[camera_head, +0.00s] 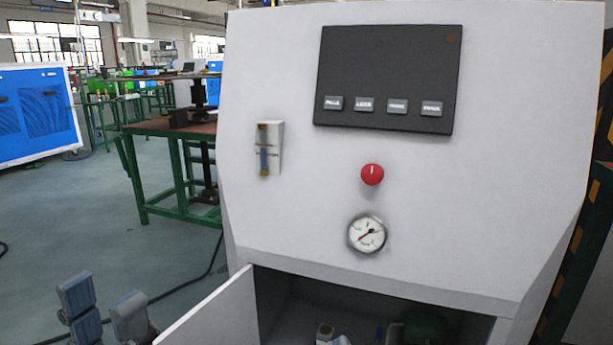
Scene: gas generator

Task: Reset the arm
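My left gripper (104,310) is at the bottom left of the head view, low and left of the generator's open door. Its two grey fingers are apart, with nothing seen between them. The rest of that arm is mostly below the frame. My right gripper is not in view. The white gas generator (310,215) fills the middle and right. It has a dark panel (388,78) with a row of buttons, a red knob (372,174), a round gauge (367,234) and a small flow meter (268,148).
The generator's white door (215,315) stands open at lower left, sticking out toward me beside my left gripper. Its compartment (300,300) is dark, with parts partly cut off below. A green-framed table (180,128) stands behind; open floor (70,210) lies left.

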